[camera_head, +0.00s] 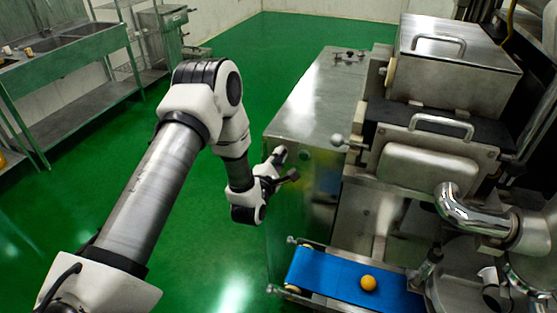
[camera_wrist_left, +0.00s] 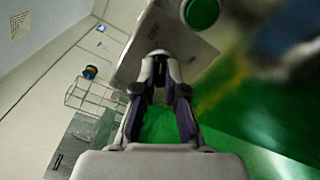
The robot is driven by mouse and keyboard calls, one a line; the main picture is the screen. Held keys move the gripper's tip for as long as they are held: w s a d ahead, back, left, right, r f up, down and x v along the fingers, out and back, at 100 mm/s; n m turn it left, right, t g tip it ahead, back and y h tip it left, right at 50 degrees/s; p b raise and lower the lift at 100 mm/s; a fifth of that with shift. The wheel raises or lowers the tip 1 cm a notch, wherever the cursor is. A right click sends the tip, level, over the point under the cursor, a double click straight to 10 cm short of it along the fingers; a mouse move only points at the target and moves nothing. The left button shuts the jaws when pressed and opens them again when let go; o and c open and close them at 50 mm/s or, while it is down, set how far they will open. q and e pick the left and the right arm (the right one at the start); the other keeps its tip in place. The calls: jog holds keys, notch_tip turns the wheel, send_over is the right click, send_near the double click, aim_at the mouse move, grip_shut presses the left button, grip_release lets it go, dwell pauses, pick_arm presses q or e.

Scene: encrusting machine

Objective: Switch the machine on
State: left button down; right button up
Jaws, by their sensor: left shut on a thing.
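The steel encrusting machine (camera_head: 330,95) fills the right side of the head view. My left gripper (camera_head: 284,172) is in front of its lower cabinet front. In the left wrist view the fingers (camera_wrist_left: 160,56) come together at the tips. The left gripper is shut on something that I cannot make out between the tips. A round green button (camera_wrist_left: 201,12) shows at the top of the left wrist view, beyond and right of the fingertips, with a gap between them in the picture. A small greenish round spot (camera_head: 304,155) shows on the cabinet near the gripper. My right gripper is not in view.
A blue conveyor belt (camera_head: 330,276) with an orange ball (camera_head: 369,284) lies below the gripper. A chrome pipe (camera_head: 462,212) and metal hopper (camera_head: 455,65) are at the right. A steel sink table (camera_head: 70,75) stands far left. The green floor (camera_head: 265,45) between is clear.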

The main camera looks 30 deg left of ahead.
pick_arm(q)
jog(key=shift+m+b, duration=3.95)
jog(key=shift+m, duration=4.05)
jog(key=c, duration=1.2)
grip_release()
jog(key=shift+f, duration=0.1)
jog(key=shift+c, duration=0.2)
jog(key=shift+w+d, duration=0.1)
